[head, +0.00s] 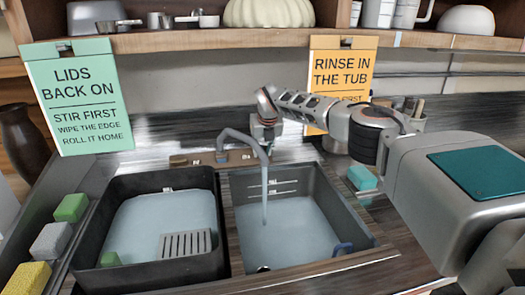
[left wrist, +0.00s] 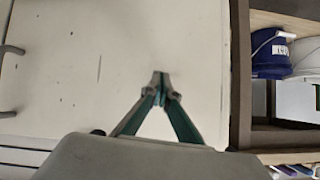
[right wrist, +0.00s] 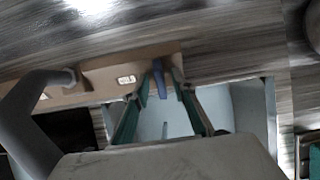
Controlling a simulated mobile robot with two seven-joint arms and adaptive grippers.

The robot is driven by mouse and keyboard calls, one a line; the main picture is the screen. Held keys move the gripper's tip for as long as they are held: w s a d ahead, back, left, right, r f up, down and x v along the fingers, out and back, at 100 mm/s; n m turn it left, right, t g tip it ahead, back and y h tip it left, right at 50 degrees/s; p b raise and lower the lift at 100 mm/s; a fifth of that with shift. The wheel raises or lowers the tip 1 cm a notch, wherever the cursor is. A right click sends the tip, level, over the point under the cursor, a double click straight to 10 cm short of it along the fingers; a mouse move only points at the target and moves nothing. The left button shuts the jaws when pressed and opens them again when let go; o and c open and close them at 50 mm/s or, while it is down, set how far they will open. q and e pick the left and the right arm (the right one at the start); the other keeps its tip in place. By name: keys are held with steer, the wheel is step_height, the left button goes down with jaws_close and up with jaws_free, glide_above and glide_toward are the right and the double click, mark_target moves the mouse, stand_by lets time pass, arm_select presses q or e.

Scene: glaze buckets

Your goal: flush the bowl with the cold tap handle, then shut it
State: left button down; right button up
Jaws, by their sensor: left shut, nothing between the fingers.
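The grey tap spout (head: 248,143) pours a stream of water (head: 265,195) into the right bowl (head: 290,230), where water stands. In the right wrist view, a blue lever (right wrist: 160,80), seemingly the cold tap handle, stands at the brown tap plate (right wrist: 105,77). My right gripper (right wrist: 164,78) is open, its green-sided fingers apart, with the lever between the fingertips; I cannot tell whether they touch it. In the head view my right gripper (head: 266,140) is behind the spout, its tips hidden. My left gripper (left wrist: 161,80) is shut and empty, away from the sink.
The left bowl (head: 82,235) holds water and a grey slotted grate (head: 185,244). Sponges (head: 50,240) line the left edge. A teal block (head: 362,177) lies right of the right bowl. A shelf (head: 220,40) overhangs the sink. Buckets (left wrist: 270,52) show in the left wrist view.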

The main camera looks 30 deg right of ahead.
steer(key=shift+r, duration=0.15)
steer(key=shift+s+r, duration=0.1)
steer(key=shift+r, duration=0.25)
steer(key=v, duration=1.1)
steer(key=shift+s+f, duration=0.15)
steer(key=shift+s, duration=0.1)
